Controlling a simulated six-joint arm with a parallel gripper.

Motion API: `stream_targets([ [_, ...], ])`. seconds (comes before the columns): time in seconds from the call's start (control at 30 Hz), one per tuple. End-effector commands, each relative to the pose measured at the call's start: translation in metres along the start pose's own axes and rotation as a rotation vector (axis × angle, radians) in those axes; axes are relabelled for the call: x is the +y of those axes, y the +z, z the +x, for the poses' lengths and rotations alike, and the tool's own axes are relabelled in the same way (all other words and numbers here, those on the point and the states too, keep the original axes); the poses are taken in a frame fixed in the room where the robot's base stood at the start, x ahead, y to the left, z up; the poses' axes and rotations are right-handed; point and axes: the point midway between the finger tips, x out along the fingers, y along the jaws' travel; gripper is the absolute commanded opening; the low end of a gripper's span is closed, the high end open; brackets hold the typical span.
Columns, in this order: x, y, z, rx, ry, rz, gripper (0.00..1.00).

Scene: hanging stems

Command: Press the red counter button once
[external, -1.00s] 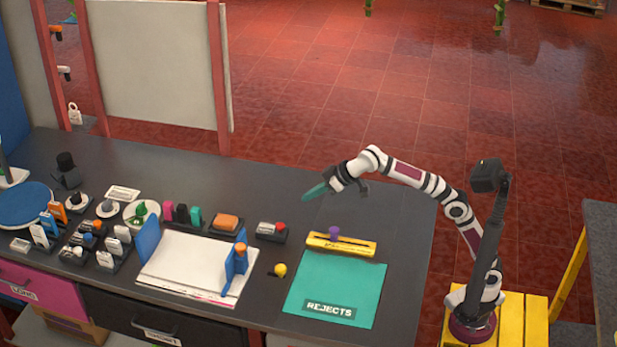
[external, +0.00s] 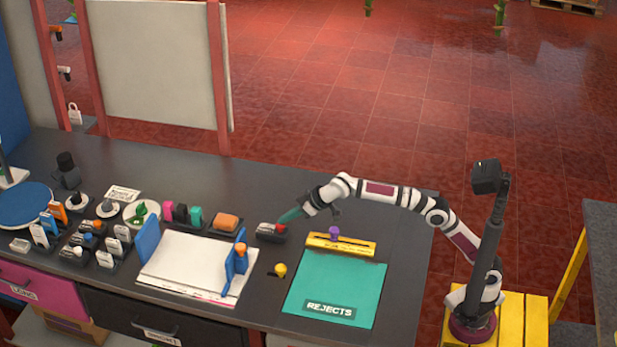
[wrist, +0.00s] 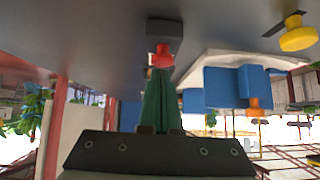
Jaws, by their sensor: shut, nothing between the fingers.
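The red counter button (external: 281,227) sits at the right end of a small dark counter box (external: 268,235) with a pale face, on the grey table. My gripper (external: 283,218) has teal fingers, closed together and empty. In the external view its tips are just above and beside the red button; I cannot tell whether they touch. In the wrist view the red button (wrist: 161,56) is right at the tips of my gripper (wrist: 158,75), which partly cover the counter's pale face. The counter's dark body (wrist: 165,30) shows beyond it.
A yellow slider bar (external: 350,246) with a purple knob and a teal rejects mat (external: 335,285) lie to the right. A yellow knob (external: 280,270) stands in front. An orange-topped block (external: 226,221) and a paper tray (external: 190,263) with blue ends are to the left.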

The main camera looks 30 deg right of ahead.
Motion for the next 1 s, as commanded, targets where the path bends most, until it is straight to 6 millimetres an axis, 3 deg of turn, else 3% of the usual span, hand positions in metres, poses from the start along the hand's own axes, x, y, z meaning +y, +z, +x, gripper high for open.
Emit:
stream_targets([
  [0.37, 0.0, 0.004, 0.003, 0.0, -0.001, 0.001, 0.0],
  [0.63, 0.0, 0.02, 0.019, -0.006, -0.001, 0.001, 0.0],
  [1.0, 0.0, 0.018, 0.017, -0.012, -0.001, 0.002, 0.0],
])
